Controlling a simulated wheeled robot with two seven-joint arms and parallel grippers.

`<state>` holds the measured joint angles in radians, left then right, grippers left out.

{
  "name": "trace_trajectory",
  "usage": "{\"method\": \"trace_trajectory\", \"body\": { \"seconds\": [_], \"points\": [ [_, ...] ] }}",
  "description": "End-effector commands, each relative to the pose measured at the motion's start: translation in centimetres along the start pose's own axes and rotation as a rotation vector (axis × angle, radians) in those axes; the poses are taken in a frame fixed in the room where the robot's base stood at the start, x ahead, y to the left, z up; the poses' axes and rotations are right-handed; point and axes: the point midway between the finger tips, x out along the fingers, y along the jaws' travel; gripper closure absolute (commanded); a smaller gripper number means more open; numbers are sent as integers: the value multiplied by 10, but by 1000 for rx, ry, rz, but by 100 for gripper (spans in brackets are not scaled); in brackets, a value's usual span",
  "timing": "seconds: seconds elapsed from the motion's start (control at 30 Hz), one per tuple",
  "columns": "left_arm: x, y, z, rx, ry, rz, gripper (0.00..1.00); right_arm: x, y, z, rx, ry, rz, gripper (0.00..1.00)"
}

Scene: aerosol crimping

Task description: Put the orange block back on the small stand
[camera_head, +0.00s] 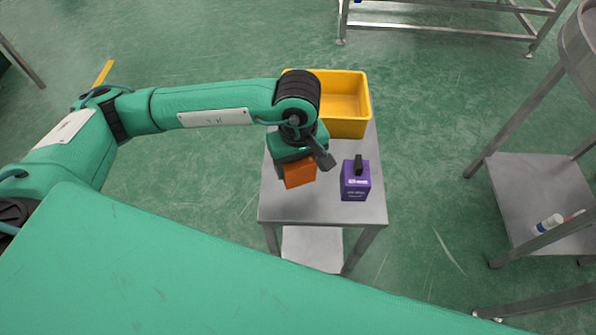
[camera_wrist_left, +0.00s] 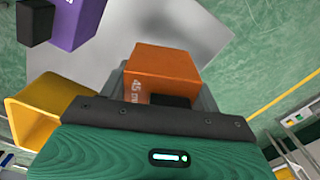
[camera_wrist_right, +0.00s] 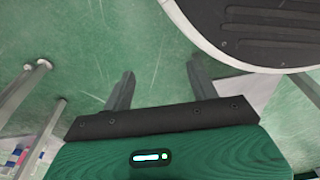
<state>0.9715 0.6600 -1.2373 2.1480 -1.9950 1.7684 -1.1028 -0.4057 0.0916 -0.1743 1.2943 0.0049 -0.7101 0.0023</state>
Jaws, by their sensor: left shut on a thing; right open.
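The orange block (camera_head: 299,173) is in my left gripper (camera_head: 300,165), over the left part of the small metal stand (camera_head: 290,210). In the left wrist view the orange block (camera_wrist_left: 160,72) shows between the fingers, with white lettering on one side and the grey stand top (camera_wrist_left: 215,45) behind it. I cannot tell whether the block touches the top. My right gripper (camera_wrist_right: 157,88) is open and empty in the right wrist view, with green floor beyond its fingers; it is not seen in the head view.
A purple block (camera_head: 355,186) with a black top piece stands at the right of the stand top. A yellow bin (camera_head: 345,127) sits at its back. The front middle of the top is bare. A metal shelf cart (camera_head: 530,190) stands at the right.

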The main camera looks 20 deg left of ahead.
Motion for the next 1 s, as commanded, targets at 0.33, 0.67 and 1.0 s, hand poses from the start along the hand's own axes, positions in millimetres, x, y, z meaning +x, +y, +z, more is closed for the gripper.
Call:
{"method": "trace_trajectory", "body": {
  "seconds": [0.33, 0.67, 1.0],
  "points": [
    [41, 0, 0, 0, -1, -2, 66, 4, 2, 5, -3, 2, 2, 41],
    [44, 0, 0, 1, 1, 1, 66, 8, 2, 9, -3, -5, 2, 41],
    [46, 0, 0, 1, 0, 0, 35, -2, 1, -6, -1, 6, 1, 41]
  ]
}}
